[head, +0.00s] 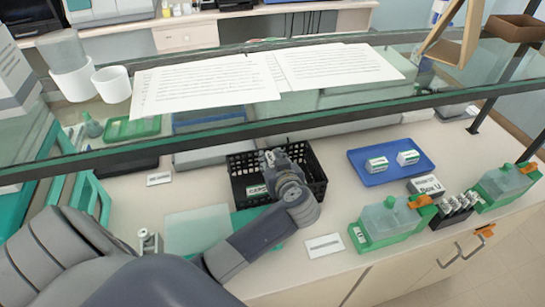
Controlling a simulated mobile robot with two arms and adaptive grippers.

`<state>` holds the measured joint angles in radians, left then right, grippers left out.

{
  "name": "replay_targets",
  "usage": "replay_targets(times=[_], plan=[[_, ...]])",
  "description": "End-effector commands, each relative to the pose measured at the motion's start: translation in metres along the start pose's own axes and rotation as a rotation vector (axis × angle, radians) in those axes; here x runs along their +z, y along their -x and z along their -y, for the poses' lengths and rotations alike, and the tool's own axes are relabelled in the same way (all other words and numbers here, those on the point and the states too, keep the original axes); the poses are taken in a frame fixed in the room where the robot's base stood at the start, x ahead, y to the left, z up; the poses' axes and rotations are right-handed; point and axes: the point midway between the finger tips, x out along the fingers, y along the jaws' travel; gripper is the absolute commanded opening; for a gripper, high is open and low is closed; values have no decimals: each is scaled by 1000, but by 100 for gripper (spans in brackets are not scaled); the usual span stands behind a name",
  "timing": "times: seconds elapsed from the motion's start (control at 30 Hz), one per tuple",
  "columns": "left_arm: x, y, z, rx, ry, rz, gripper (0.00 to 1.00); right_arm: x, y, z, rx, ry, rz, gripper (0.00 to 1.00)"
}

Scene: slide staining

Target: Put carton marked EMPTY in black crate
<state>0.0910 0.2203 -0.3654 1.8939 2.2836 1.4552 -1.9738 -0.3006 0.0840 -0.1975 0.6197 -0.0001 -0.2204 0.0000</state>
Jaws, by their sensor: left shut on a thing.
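My right gripper is out of view.
A glass shelf with papers (210,85) crosses above the bench behind the crate. Green-based bottles (390,220) and a slide rack (455,207) stand at the right. A pale green mat (197,230) lies left of my forearm. Bench between crate and tray is clear.

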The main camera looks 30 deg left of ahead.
Motion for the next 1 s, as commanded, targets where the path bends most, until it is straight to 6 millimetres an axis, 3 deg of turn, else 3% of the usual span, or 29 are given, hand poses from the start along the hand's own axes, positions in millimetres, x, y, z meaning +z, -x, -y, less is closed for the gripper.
replay_targets(times=[0.07,0.1,0.17,0.2,0.67,1.0], plan=[[0,0,0,0,1,0,20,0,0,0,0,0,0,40],[0,0,0,0,1,0,34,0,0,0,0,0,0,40],[0,0,0,0,1,-1,47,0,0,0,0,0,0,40],[0,0,0,0,1,-1,49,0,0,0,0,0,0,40],[-9,3,-1,2,5,-5,49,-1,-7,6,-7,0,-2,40],[-10,76,-1,4,4,2,49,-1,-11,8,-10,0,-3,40]])
